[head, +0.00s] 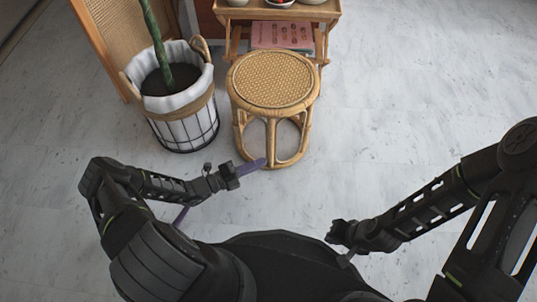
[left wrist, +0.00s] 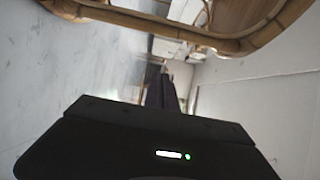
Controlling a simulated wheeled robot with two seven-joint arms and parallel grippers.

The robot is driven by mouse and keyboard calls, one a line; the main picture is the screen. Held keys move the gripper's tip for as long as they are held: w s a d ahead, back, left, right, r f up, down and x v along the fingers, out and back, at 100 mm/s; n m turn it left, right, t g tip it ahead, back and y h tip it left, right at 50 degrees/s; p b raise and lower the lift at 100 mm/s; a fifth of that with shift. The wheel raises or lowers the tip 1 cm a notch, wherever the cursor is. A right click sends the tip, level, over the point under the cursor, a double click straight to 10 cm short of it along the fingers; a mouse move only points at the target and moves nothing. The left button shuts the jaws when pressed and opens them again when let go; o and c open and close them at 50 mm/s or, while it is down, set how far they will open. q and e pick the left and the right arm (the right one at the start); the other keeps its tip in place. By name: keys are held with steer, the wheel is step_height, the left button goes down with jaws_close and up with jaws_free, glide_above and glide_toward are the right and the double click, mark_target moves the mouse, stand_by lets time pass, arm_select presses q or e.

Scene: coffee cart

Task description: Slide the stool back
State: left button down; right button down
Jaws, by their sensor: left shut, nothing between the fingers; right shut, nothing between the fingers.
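The rattan stool (head: 273,79) stands upright on the floor in the upper middle of the head view, with a round woven seat and bent cane legs. My left gripper (head: 262,163) is shut and empty, its purple fingers at the low front of the stool by the bottom ring; I cannot tell whether they touch it. In the left wrist view the stool's cane ring (left wrist: 232,46) crosses the top, with the shut fingers (left wrist: 160,92) below it. My right gripper (head: 333,232) is at the lower right of the head view, away from the stool; its fingers are hardly visible.
A wooden cart (head: 331,8) with a pink book (head: 281,36) on its lower shelf stands directly behind the stool. A lined basket planter (head: 185,126) with a green stem stands close on the stool's left. The pale floor (head: 420,90) to the right is clear.

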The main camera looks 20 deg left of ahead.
arm_select(q)
steer(key=v, duration=0.4)
steer(key=shift+s+a, duration=0.15)
steer(key=shift+a, duration=0.05)
stand_by(0.3)
